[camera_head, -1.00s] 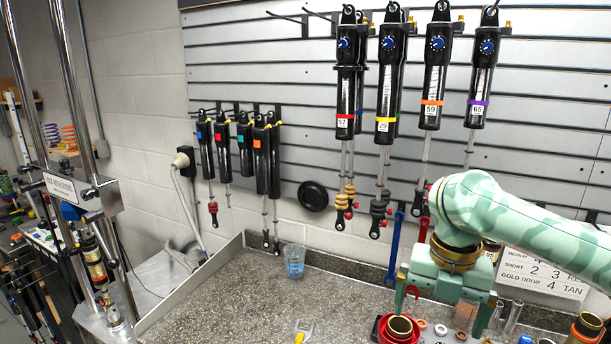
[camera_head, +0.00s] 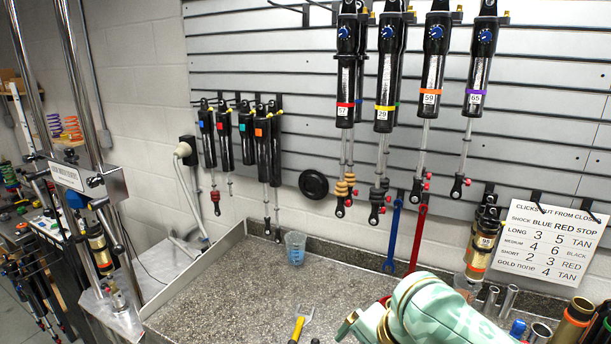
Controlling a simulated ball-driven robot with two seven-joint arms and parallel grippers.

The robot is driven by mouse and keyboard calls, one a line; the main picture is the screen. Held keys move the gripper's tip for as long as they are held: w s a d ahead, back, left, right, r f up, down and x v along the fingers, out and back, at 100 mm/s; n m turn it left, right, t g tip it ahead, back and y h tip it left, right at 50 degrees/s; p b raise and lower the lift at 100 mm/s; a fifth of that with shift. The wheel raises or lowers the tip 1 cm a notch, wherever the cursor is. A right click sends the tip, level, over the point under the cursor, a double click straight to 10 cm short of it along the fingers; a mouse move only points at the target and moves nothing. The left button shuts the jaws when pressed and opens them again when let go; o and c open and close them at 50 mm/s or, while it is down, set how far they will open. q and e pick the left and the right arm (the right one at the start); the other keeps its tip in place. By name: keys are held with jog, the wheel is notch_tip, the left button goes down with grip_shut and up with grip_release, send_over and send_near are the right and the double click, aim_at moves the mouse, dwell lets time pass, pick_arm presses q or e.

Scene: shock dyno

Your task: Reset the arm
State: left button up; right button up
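My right arm (camera_head: 440,312), mint green camouflage with gold rings, shows low at the bottom edge, right of centre. Its wrist end points left over the bench. The fingers of my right gripper are not visible, so its opening and any contents cannot be told. My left arm and gripper are not in view.
A granite bench (camera_head: 235,300) holds a blue cup (camera_head: 295,252) and a yellow-handled tool (camera_head: 298,328). Shocks (camera_head: 346,90) hang on the slatted wall. A sign (camera_head: 548,245) hangs at right, above metal tubes (camera_head: 508,298). A dyno column (camera_head: 85,90) stands left. The bench's left part is mostly clear.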

notch_tip(320, 180, down, 4)
jog(key=s+a+m+t+y, duration=0.1)
jog(key=s+m+t, duration=0.1)
jog(key=m, duration=0.3)
jog(key=s+d+f+m+t+h, duration=0.15)
jog(key=s+d+m+h, duration=0.25)
jog(key=s+d+m, duration=0.45)
jog(key=s+d+f+m+t+h, duration=0.1)
jog(key=s+d+f+m+h, duration=0.4)
jog(key=d, duration=0.6)
jog(key=s+a+f+g+y+b, duration=0.1)
jog(key=f+b, duration=0.2)
jog(key=f, duration=0.7)
jog(key=a+f+m+g+y+b, duration=0.1)
jog(key=f+b, duration=0.2)
jog(key=f, duration=0.8)
jog(key=s+a+f+g+y+b, duration=0.1)
jog(key=a+f+b, duration=0.1)
jog(key=f, duration=0.8)
jog(key=s+f+m+g+y+b, duration=0.1)
jog(key=s+f+b, duration=0.3)
jog(key=s+f, duration=0.5)
jog(key=s+f+m+g+y+b, duration=0.1)
jog(key=s+f+b, duration=0.3)
jog(key=s+f, duration=0.6)
notch_tip(320, 180, down, 7)
jog(key=shift+s+f+m+g+b, duration=0.1)
jog(key=shift+s+m+g+b, duration=0.1)
jog(key=shift+m+g+b, duration=0.4)
